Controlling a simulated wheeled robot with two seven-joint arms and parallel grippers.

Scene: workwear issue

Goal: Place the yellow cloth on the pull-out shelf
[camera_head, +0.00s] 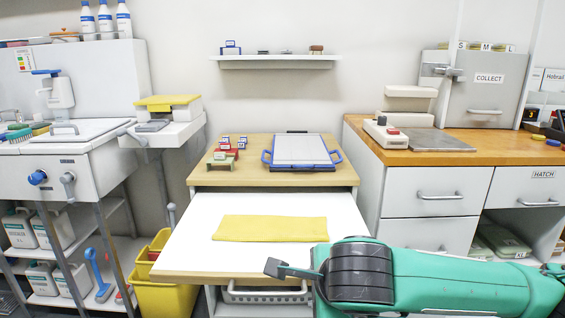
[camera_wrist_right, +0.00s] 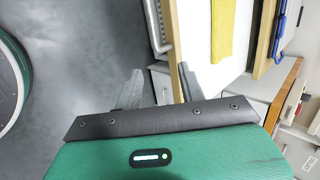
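The yellow cloth (camera_head: 270,228) lies flat, as a long rectangle, on the white pull-out shelf (camera_head: 190,240). The shelf is out in front of the wooden-topped cabinet. The cloth also shows at the top of the right wrist view (camera_wrist_right: 222,30), with the shelf (camera_wrist_right: 190,22) beside it. My right gripper (camera_head: 287,270) is at the shelf's front edge, in front of the cloth and apart from it. In the right wrist view its two fingers (camera_wrist_right: 158,86) stand apart with nothing between them. My left gripper is not in view.
A white tray with blue handles (camera_head: 300,150) and several small coloured stamps (camera_head: 225,155) stand on the wooden top behind the shelf. A yellow bin (camera_head: 165,297) stands at left, drawers (camera_head: 437,196) at right.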

